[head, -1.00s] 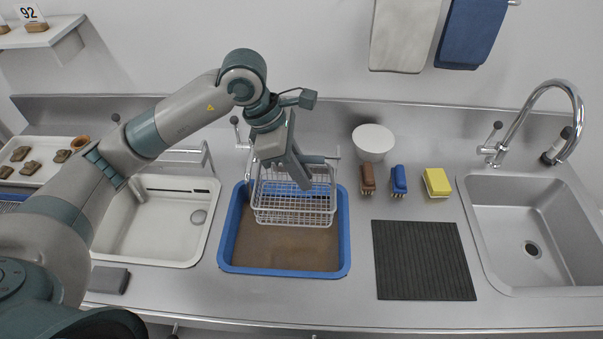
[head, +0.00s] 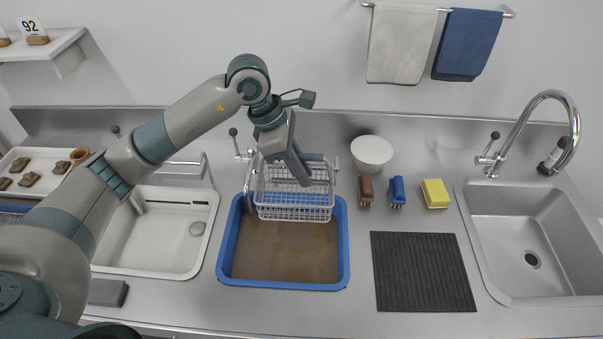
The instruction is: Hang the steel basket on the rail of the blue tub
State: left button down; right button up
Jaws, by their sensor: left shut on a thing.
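The steel basket (head: 294,205) is a pale wire basket over the back part of the blue tub (head: 342,270). The tub stands on the counter with brownish content inside. My left gripper (head: 302,178) reaches in from the upper left and is shut on the steel basket near its back side. The fingertips are partly hidden against the wires. I cannot tell whether the basket touches the tub's rail or hangs clear of it. My right gripper is not in view.
A white sink (head: 150,245) lies left of the tub, with a tap behind. A white bowl (head: 372,151), two brushes (head: 366,190), a yellow sponge (head: 435,193) and a black ribbed mat (head: 422,270) lie to the right. A steel sink (head: 520,225) is at far right.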

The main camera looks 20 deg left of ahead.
pick_arm(q)
jog(key=shift+w+a+f, duration=0.15)
jog(key=shift+w+f, duration=0.1)
jog(key=shift+w, duration=0.4)
jog(key=shift+f+b, duration=1.3)
jog(key=shift+b, duration=0.1)
jog(key=c, duration=1.7)
grip_release()
jog(key=shift+s, duration=0.1)
jog(key=shift+o, duration=0.2)
jog(key=shift+r, duration=0.1)
